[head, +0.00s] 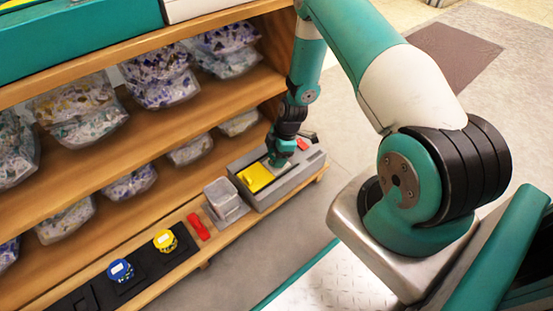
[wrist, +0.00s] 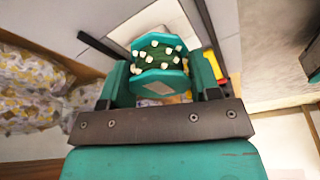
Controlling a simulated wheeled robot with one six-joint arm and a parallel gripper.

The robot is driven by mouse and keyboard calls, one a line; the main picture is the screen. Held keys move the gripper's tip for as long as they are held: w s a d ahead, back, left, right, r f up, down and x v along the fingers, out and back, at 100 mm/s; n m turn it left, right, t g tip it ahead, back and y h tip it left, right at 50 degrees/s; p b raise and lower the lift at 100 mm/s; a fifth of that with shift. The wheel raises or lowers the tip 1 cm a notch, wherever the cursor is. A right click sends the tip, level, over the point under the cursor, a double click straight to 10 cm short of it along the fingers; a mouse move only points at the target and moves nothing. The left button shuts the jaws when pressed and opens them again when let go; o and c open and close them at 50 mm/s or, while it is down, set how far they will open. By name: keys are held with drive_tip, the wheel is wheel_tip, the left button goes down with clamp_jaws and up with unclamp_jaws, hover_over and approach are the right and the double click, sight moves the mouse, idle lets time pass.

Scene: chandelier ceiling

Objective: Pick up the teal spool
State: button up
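The teal spool (wrist: 158,57), with white dots around its dark green middle, is between the two teal fingers of my gripper (wrist: 161,78) in the wrist view. The fingers stand close on both sides of it; I cannot tell whether they press on it. In the head view, my gripper (head: 279,158) is low over the grey box (head: 290,181), at its far part. The spool cannot be made out clearly there, as my gripper covers that spot.
A yellow piece (head: 256,177) lies in the grey box. Left of it are a grey bin (head: 225,200), a red piece (head: 198,226), and a black tray (head: 142,268) with yellow (head: 165,240) and blue (head: 120,270) spools. Shelves with plastic bags (head: 160,78) rise behind.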

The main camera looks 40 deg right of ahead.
drive_tip(key=c, duration=0.3)
